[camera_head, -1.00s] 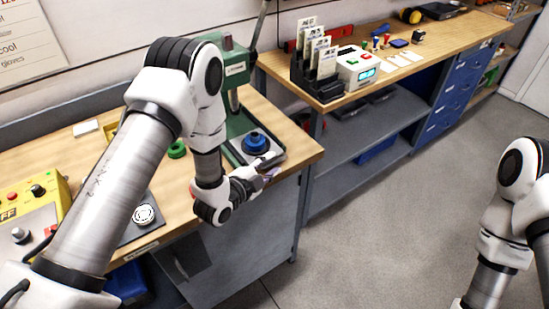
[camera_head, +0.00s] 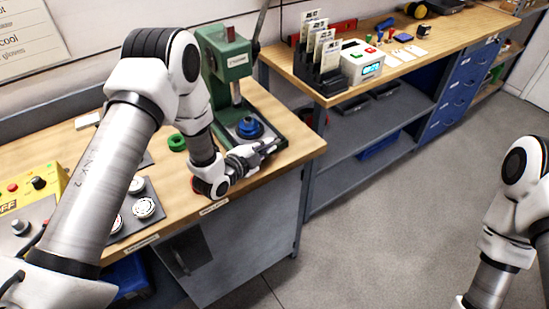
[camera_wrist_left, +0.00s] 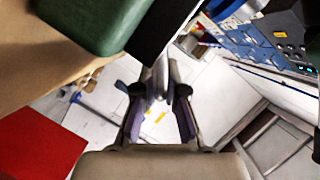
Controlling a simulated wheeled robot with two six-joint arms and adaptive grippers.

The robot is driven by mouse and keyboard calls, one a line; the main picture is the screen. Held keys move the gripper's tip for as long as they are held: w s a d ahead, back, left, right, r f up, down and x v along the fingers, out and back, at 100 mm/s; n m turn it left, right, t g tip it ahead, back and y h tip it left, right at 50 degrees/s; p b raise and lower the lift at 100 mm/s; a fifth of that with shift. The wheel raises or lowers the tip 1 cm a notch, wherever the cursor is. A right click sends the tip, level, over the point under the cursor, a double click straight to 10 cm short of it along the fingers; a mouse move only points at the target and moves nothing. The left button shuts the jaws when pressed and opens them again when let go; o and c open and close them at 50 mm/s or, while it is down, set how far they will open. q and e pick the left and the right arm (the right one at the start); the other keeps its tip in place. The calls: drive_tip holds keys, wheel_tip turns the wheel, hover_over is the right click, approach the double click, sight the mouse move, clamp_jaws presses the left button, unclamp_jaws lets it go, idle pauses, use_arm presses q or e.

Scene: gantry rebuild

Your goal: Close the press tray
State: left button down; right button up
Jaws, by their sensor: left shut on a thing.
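The green press (camera_head: 226,62) stands on the wooden bench, with a metal ram above its base. The press tray (camera_head: 232,132) is a grey plate at the base's front, with a blue round part (camera_head: 250,128) on it. The blue part is close to the ram, slightly in front of it. My left gripper (camera_head: 267,148) is at the tray's front edge. In the left wrist view its fingers (camera_wrist_left: 159,88) are shut on a narrow grey piece, which looks like the tray's handle. The exact contact is small and partly hidden. My right arm shows at the right edge; its gripper is out of frame.
A green ring (camera_head: 177,142) lies left of the press. A dark mat (camera_head: 125,228) with white round parts and a yellow control box (camera_head: 30,200) are nearer on the bench (camera_head: 300,150). A second bench with a card rack (camera_head: 318,68) stands behind right. The floor at right is clear.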

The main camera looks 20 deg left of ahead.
sight(252, 131)
use_arm(q)
drive_tip(key=w+a, duration=0.2)
drive_tip(key=w+a+b, duration=0.1)
drive_tip(key=w+a, duration=0.1)
drive_tip(key=a, duration=0.1)
drive_tip(key=shift+w+a+f, duration=0.1)
drive_tip(key=shift+a, duration=0.1)
drive_tip(key=shift+w+a+b, duration=0.2)
drive_tip(key=shift+a+b, duration=0.05)
drive_tip(key=shift+b, duration=0.05)
drive_tip(key=shift+r, duration=0.25)
drive_tip(key=c, duration=1.2)
unclamp_jaws()
drive_tip(key=shift+w, duration=0.1)
drive_tip(key=shift+c, duration=0.2)
drive_tip(key=shift+w+f, duration=0.1)
drive_tip(key=shift+f, duration=0.1)
